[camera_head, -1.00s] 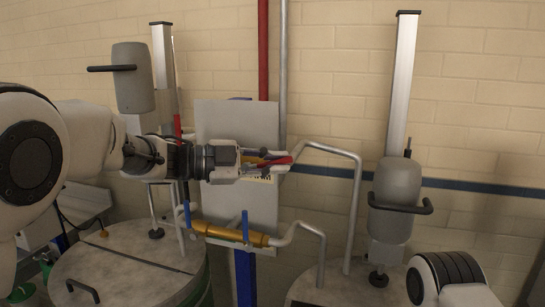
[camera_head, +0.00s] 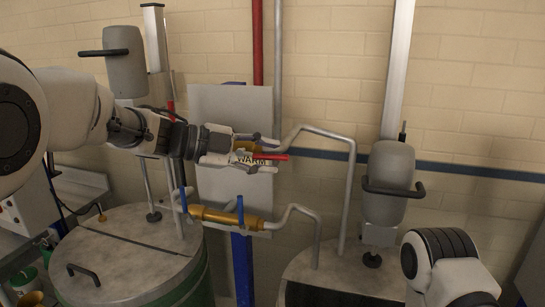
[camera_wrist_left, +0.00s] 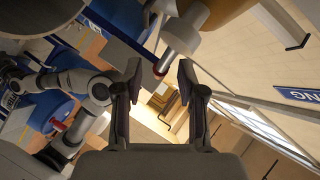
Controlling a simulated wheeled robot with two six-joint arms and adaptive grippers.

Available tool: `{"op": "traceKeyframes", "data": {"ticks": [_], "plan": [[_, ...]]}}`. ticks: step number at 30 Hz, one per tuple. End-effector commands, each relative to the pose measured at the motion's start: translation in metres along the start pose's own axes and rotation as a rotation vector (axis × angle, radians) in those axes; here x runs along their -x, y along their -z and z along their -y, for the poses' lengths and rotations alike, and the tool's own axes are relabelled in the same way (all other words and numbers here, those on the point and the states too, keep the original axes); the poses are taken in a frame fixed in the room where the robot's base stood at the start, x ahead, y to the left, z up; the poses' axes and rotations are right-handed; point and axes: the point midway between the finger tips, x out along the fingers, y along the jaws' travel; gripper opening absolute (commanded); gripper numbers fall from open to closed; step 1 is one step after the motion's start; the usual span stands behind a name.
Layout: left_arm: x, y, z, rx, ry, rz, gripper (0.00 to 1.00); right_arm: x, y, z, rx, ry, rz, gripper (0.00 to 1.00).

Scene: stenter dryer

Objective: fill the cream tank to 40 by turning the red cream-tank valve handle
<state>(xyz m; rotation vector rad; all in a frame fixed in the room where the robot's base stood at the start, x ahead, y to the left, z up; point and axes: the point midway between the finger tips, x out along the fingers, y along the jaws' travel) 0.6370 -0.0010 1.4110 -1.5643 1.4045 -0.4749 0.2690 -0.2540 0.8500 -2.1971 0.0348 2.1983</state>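The red valve handle (camera_head: 271,156) sticks out to the right on the upper pipework, in front of a pale panel. My left gripper (camera_head: 264,152) is at this handle, with its fingers apart on either side of it. In the left wrist view the two fingers (camera_wrist_left: 160,78) are clearly apart, and a small red end (camera_wrist_left: 159,71) shows between their tips beside a silver cylinder. I cannot tell whether either finger touches the handle. A "WARM" label (camera_head: 251,161) is partly covered by the gripper. My right gripper is outside the head view; the left wrist view shows my right arm, its end unclear.
A brass pipe with blue levers (camera_head: 228,217) runs below the gripper. A round lidded tank (camera_head: 125,250) stands at the left; another tank (camera_head: 330,265) stands at the right under a grey mixer motor (camera_head: 388,180). Bent grey pipes (camera_head: 347,190) lie right of the handle.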

Motion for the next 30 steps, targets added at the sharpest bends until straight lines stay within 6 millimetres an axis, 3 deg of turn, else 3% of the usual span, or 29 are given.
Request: {"op": "traceKeyframes", "data": {"ticks": [6, 12, 30], "plan": [[0.057, 0.0, 0.002, 0.0, 0.005, 0.0, 0.4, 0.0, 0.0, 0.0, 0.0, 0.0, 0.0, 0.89], [0.094, 0.0, 0.001, 0.0, 0.001, -0.001, 0.4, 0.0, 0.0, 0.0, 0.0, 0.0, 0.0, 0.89], [0.101, 0.0, 0.0, 0.0, -0.002, 0.0, 0.4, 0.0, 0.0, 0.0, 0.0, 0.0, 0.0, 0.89]]}}
